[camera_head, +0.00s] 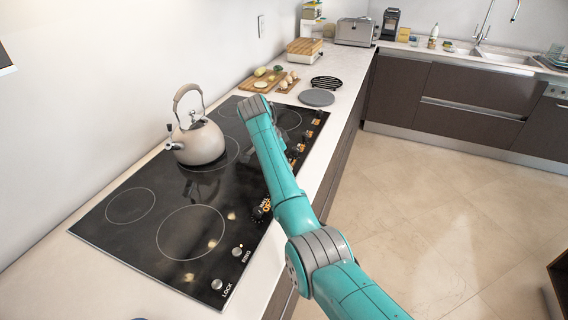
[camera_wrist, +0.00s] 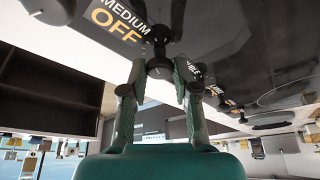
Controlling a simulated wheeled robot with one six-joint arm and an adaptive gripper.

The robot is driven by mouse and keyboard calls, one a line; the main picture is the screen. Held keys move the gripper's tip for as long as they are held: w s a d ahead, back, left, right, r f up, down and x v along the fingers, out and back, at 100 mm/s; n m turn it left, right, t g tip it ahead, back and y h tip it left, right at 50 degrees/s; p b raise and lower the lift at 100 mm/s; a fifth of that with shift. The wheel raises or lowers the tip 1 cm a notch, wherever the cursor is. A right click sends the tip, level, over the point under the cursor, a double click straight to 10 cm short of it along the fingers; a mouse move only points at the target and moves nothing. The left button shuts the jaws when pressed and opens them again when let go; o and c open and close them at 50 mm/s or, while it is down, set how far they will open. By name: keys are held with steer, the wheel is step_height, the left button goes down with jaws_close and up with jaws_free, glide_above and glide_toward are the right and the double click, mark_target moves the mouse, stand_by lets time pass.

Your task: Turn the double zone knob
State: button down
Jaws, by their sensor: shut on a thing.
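In the wrist view, my gripper (camera_wrist: 160,72) is upside down in the picture, with its two fingers on either side of a small dark knob (camera_wrist: 160,64). The fingers are shut on it. A label ending in "BLE" shows just right of the right finger, partly covered. In the head view, my teal arm reaches over the right edge of the black cooktop (camera_head: 130,240). The arm covers my gripper and the knob there.
A larger dark knob (camera_wrist: 52,8) with "MEDIUM" and "OFF" lettering is close on the left in the wrist view. A beige kettle (camera_head: 200,142) stands on the cooktop left of my arm. Small knobs (camera_head: 237,252) line the cooktop's right edge. The floor at right is clear.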

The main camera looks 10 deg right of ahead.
steer(key=m, duration=0.2)
steer(key=m+g, duration=0.1)
steer(key=shift+w+m+g, duration=0.15)
steer(key=shift+m+g, duration=0.15)
steer(key=shift+m, duration=0.1)
steer(key=shift+m+g, duration=0.5)
steer(key=shift+m, duration=1.2)
steer(key=c, duration=0.9)
jaws_free()
steer(key=shift+w, duration=0.1)
steer(key=shift+o, duration=0.2)
step_height(320, 180, up, 10)
